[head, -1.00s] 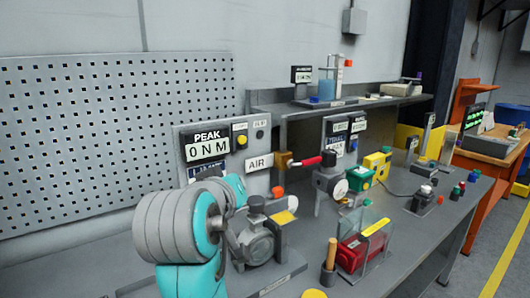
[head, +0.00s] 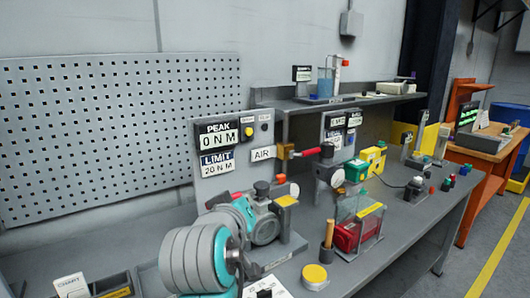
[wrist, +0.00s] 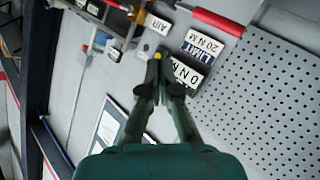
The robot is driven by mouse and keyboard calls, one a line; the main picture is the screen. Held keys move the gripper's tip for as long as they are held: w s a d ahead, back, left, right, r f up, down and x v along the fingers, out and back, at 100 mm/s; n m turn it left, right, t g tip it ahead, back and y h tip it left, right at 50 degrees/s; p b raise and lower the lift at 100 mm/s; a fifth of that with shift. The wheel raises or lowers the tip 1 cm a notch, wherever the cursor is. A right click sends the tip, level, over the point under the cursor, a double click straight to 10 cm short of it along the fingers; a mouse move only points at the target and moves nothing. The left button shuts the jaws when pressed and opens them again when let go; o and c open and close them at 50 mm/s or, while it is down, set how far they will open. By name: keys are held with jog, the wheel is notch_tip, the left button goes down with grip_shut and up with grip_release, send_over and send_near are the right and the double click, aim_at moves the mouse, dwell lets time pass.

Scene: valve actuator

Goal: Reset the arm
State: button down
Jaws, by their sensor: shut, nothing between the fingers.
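In the wrist view my gripper (wrist: 157,62) is shut and empty, its dark fingers together in front of the grey panel, which looks upside down. My grey and teal arm stands at the lower left of the head view; the gripper cannot be made out there. The panel (head: 208,185) carries a PEAK display (head: 217,135) reading 0 N M and a LIMIT plate (head: 217,162) reading 20 N M. The valve actuator (head: 263,218) sits in front of it, partly behind my arm. A red-handled lever (head: 308,152) is beside the AIR label (head: 262,153).
A pegboard (head: 110,130) covers the wall at left. A clear-covered red box (head: 358,228), a wooden-handled tool (head: 328,238) and a yellow disc (head: 314,274) stand on the grey bench right of my arm. The floor (head: 490,250) at far right looks clear.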

jog(key=s+d+f+n+y, duration=0.1)
jog(key=s+d+f, duration=0.15)
jog(key=f, duration=0.65)
jog(key=s+d+f, duration=0.2)
jog(key=d+f, duration=0.2)
jog(key=f, duration=0.5)
jog(key=s+d+f+n+y, duration=0.1)
jog(key=s+d+f, duration=0.25)
jog(key=f, duration=0.55)
jog(key=s+d+f+y, duration=0.1)
jog(key=s+d+f, duration=0.35)
jog(key=s, duration=0.25)
jog(key=s+d+f+y, duration=0.1)
jog(key=s+d+f, duration=0.2)
jog(key=s+f, duration=0.4)
jog(key=s+d+r+m, duration=0.2)
jog(key=s+m, duration=0.1)
jog(key=s, duration=1)
jog(key=s+d+r+m+h, duration=0.1)
jog(key=s+d+r+m, duration=0.1)
jog(key=s, duration=1.1)
jog(key=shift+s+d+m+h, duration=0.15)
jog(key=shift+d+m+h, duration=0.15)
jog(key=shift+d+m, duration=0.35)
